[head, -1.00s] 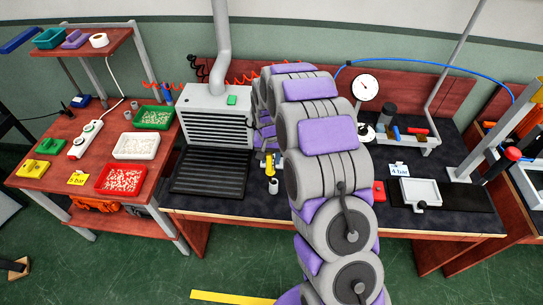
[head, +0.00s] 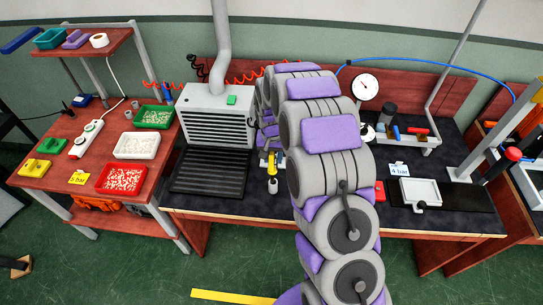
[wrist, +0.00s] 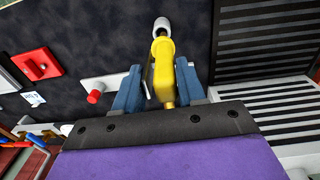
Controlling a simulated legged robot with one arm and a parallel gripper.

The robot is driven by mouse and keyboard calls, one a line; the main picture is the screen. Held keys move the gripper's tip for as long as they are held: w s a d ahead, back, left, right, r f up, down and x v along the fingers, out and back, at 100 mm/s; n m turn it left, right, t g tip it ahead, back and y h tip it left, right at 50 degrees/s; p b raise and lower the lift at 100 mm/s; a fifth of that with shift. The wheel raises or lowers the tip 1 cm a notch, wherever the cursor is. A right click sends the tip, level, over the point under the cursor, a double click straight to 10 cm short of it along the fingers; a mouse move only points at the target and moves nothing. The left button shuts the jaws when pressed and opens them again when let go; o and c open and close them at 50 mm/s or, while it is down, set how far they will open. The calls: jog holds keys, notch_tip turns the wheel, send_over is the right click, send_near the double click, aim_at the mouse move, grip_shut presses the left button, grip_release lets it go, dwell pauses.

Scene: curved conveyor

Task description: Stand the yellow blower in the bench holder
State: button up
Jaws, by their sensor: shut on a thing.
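My gripper (wrist: 158,88) has its blue fingers on either side of the yellow blower (wrist: 162,72) and is shut on it. The blower also shows in the head view (head: 271,161), above the dark bench left of my arm. A short pale cylinder with a darker open top (wrist: 162,26) is at the blower's far end in the wrist view; it also shows in the head view (head: 273,185). I cannot tell whether they touch. A pale plate with a red knob (wrist: 97,90) lies beside the blower. I cannot tell for sure which of these is the holder.
A ribbed black mat (head: 210,173) and a grey vented box (head: 216,118) stand left of the blower. A red block (wrist: 36,65) is on the other side. My arm hides the bench's middle in the head view. Colored trays (head: 122,178) stand on the left table.

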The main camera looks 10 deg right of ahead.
aim_at(273, 168)
jog(key=shift+f, duration=3.5)
dwell(0.3)
jog(key=o, duration=0.9)
jog(key=shift+r, duration=0.1)
jog(key=r, duration=0.5)
jog(key=r+p, duration=0.1)
jog(key=r, duration=0.5)
jog(key=r+p, duration=0.1)
jog(key=r, duration=0.5)
jog(key=shift+a+r, duration=0.1)
jog(key=shift+a, duration=0.2)
jog(key=shift+s, duration=0.1)
jog(key=s+r+n, duration=0.1)
jog(key=s+r, duration=0.6)
jog(key=s, duration=0.3)
jog(key=s+r+n, duration=0.1)
jog(key=s, duration=0.9)
jog(key=s+r+g, duration=0.1)
jog(key=s+r, duration=0.1)
jog(key=s, duration=0.9)
jog(key=s+r+n+b, duration=0.1)
jog(key=s, duration=0.9)
jog(key=shift+s+d+r+n+g, duration=0.25)
jog(key=shift+s+d+n+g, duration=0.05)
jog(key=shift+d+g, duration=0.1)
